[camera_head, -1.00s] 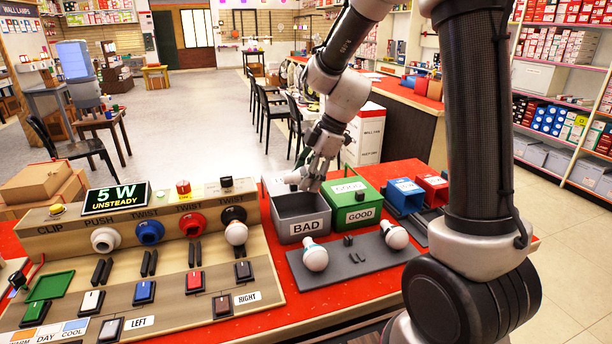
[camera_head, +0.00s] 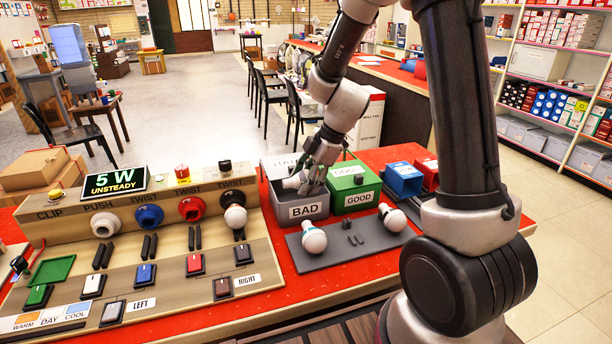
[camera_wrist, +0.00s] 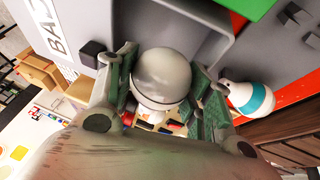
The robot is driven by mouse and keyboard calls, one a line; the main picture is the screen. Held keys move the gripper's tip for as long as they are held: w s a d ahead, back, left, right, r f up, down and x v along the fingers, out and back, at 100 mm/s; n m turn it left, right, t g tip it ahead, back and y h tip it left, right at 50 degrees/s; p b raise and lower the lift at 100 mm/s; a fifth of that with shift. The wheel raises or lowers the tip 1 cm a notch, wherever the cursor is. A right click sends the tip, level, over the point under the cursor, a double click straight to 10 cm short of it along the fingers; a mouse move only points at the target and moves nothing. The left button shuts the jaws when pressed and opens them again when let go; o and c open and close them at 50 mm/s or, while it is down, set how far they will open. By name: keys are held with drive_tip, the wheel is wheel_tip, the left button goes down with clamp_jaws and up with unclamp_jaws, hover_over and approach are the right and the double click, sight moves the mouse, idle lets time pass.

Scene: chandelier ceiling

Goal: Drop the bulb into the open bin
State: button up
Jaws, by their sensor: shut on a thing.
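My gripper (camera_head: 306,184) is shut on a white bulb (camera_head: 291,182) over the open grey bin marked BAD (camera_head: 302,211). In the wrist view the round bulb (camera_wrist: 162,76) sits between the two finger pads (camera_wrist: 160,95), with grey bin walls (camera_wrist: 100,20) around it. I cannot tell how far the bulb is below the rim. The green bin marked GOOD (camera_head: 357,199) stands right beside it and its top looks covered, with a small knob.
A grey tray (camera_head: 345,258) in front of the bins holds two bulbs, left (camera_head: 313,240) and right (camera_head: 393,217). A test panel (camera_head: 150,250) with sockets and switches is to the left; its display reads 5 W UNSTEADY. Blue (camera_head: 402,180) and red boxes stand right.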

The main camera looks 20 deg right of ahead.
drive_tip(key=o, duration=1.3)
drive_tip(key=v, duration=1.2)
